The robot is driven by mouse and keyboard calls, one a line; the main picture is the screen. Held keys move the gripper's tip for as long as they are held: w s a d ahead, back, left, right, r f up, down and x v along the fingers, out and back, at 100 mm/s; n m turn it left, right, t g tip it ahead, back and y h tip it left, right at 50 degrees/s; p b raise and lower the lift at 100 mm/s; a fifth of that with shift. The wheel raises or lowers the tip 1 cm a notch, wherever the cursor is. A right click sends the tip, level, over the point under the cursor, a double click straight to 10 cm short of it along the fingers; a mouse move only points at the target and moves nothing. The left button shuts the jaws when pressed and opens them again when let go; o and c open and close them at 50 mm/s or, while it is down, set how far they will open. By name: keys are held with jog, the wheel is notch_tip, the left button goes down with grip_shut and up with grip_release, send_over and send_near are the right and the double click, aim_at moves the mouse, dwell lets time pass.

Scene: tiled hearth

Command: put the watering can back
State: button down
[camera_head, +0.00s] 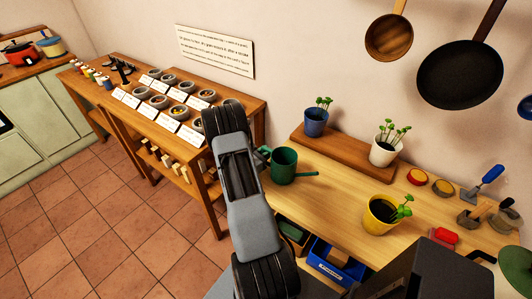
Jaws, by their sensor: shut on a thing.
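The green watering can (284,165) is upright at the left end of the wooden workbench, with its spout pointing right. My gripper (263,156) is at the can's left side, shut on the watering can by its handle side. My grey and black arm hides most of the gripper and its fingers. I cannot tell whether the can's base touches the bench or is a little above it.
A raised wooden shelf (345,148) holds a blue pot (315,122) and a white pot (384,154) of seedlings. A yellow pot (379,218) stands right of the can. Left is a table of bowls and cards. Pans hang above right.

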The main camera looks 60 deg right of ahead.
jog(key=c, duration=1.1)
grip_release()
jog(key=shift+o, duration=0.2)
jog(key=shift+r+p, duration=0.25)
jog(key=shift+p, duration=0.1)
jog(key=shift+w+a+f, duration=0.1)
jog(key=shift+a+f, duration=0.05)
jog(key=shift+a, duration=0.15)
jog(key=b+v, duration=0.3)
jog(key=v, duration=0.8)
jog(key=s+a+r+m+t+y, duration=0.2)
jog(key=a+r+m+y, duration=0.3)
jog(key=a, duration=0.4)
jog(key=s+a+r+m+t+y, duration=0.2)
jog(key=a+r+m+y, duration=0.3)
jog(key=a, duration=0.5)
jog(key=s+a+r+m+t+y, duration=0.2)
jog(key=a+r+m+t+y, duration=0.2)
jog(key=a+r+y, duration=0.3)
jog(key=a+r+m, duration=0.1)
jog(key=a, duration=0.1)
jog(key=shift+a+y, duration=0.3)
jog(key=shift+a, duration=0.05)
